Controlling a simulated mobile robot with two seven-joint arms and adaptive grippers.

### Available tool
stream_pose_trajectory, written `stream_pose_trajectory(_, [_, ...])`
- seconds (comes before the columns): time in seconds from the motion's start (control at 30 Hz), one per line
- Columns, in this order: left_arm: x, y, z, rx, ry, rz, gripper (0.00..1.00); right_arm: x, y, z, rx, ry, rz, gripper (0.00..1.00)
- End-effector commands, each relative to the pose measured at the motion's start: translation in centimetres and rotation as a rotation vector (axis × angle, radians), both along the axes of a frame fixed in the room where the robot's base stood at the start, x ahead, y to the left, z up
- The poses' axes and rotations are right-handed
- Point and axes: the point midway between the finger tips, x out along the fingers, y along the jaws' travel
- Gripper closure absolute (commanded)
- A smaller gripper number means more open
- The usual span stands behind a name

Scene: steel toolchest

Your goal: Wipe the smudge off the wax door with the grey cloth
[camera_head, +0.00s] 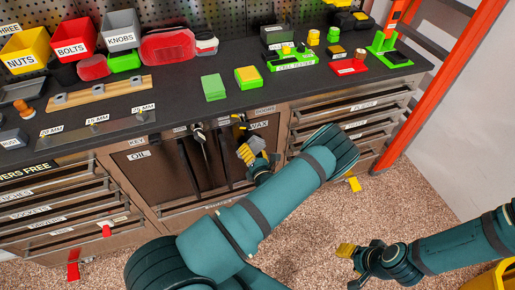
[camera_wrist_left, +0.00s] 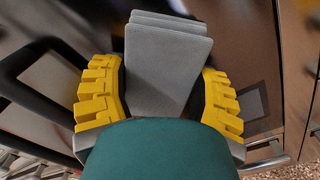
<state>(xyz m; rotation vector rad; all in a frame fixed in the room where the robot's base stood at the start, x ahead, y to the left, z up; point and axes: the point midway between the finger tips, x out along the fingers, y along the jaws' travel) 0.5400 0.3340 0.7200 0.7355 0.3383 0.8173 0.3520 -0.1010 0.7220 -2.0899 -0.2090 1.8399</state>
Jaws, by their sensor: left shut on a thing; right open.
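The wax door is the brown cabinet front below the WAX label (camera_head: 259,125), right of the oil door (camera_head: 150,168). My left gripper (camera_head: 252,148) is in front of the wax door, near its top, and my left arm covers part of this area. In the left wrist view it is shut on the folded grey cloth (camera_wrist_left: 165,60), which sits between the yellow fingers. A dark greyish patch (camera_wrist_left: 252,103) shows on the brown panel there; I cannot tell surely that it is the smudge. My right gripper (camera_head: 346,266) is open and empty above the floor at the lower right.
The dark worktop (camera_head: 175,105) above holds bins, a green sponge block (camera_head: 214,87) and several tools. Drawers with handles flank the cabinet. A red post (camera_head: 440,80) stands at the right. The speckled floor (camera_head: 310,225) is mostly clear.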

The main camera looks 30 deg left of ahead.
Motion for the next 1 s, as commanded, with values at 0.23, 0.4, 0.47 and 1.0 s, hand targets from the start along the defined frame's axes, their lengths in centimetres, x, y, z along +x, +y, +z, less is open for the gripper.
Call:
stream_pose_trajectory(0.23, [-0.3,0.4,0.1,0.003,-0.001,0.003,0.64,0.0,0.0,0.1,0.0,0.0,0.0,0.53])
stream_pose_trajectory(0.4, [-0.3,0.3,0.1,0.002,-0.001,0.004,0.64,0.0,0.0,0.1,0.0,0.0,0.0,0.53])
stream_pose_trajectory(0.47, [-0.5,0.0,0.1,0.002,0.001,0.003,0.64,0.0,0.0,0.3,0.0,0.0,0.0,0.53])
stream_pose_trajectory(1.0, [-3.6,-3.7,0.1,0.001,0.001,0.0,0.64,0.0,0.0,1.5,0.0,0.0,0.0,0.53])
